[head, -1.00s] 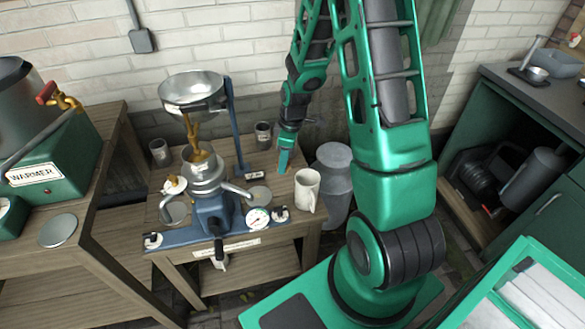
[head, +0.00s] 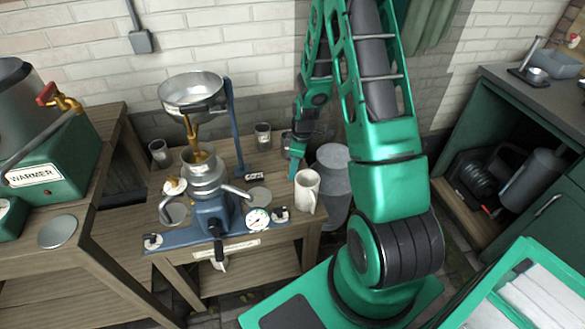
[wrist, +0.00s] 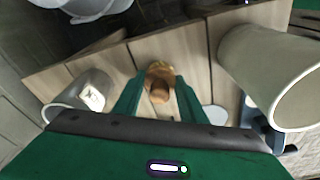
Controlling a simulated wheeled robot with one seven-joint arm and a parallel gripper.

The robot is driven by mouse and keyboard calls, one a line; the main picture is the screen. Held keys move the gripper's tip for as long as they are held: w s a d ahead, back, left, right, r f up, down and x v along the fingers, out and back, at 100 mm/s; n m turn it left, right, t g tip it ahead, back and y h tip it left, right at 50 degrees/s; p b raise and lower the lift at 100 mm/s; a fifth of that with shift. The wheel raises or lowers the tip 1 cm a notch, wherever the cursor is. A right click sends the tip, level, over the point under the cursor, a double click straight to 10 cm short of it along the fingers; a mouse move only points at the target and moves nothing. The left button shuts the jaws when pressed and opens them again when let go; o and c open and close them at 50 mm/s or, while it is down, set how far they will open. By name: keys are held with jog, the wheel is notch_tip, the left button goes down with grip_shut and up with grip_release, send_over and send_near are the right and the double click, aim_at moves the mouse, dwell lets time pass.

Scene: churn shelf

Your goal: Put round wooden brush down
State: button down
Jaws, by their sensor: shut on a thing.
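My gripper (head: 294,168) is above the back right corner of the wooden table, just behind the cream mug (head: 307,190) in the head view. In the wrist view my gripper (wrist: 158,92) has its green fingers on either side of the round wooden brush (wrist: 159,82), a tan knob over a yellowish round base. It is shut on the brush. I cannot tell whether the brush touches the tabletop (wrist: 120,68). The brush is not discernible in the head view.
In the wrist view, the cream mug (wrist: 262,75) stands close right and a grey cup (wrist: 82,92) close left. A milk can (head: 333,165) stands beyond the table's right edge. The separator with its steel bowl (head: 192,90) fills the table's left and middle.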

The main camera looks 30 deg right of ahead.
jog(key=c, duration=1.1)
grip_release()
jog(key=shift+f, duration=0.1)
jog(key=s+d+r+m, duration=0.1)
jog(key=s+r, duration=0.2)
jog(key=r, duration=0.6)
jog(key=s+d+r+m, duration=0.1)
jog(key=s+r+m, duration=0.15)
jog(key=r, duration=0.65)
jog(key=shift+s+a+r+m+g+h, duration=0.15)
jog(key=shift+s+a+r+m, duration=0.35)
jog(key=shift+s+r+m, duration=2.7)
jog(key=shift+s+a+r+m+g+h, duration=0.2)
jog(key=shift+s+a+r+m, duration=0.6)
jog(key=shift+s, duration=4.35)
jog(key=shift+s+a+r+m+g+h, duration=0.2)
jog(key=shift+s+r+m, duration=2.2)
jog(key=shift+s, duration=1.8)
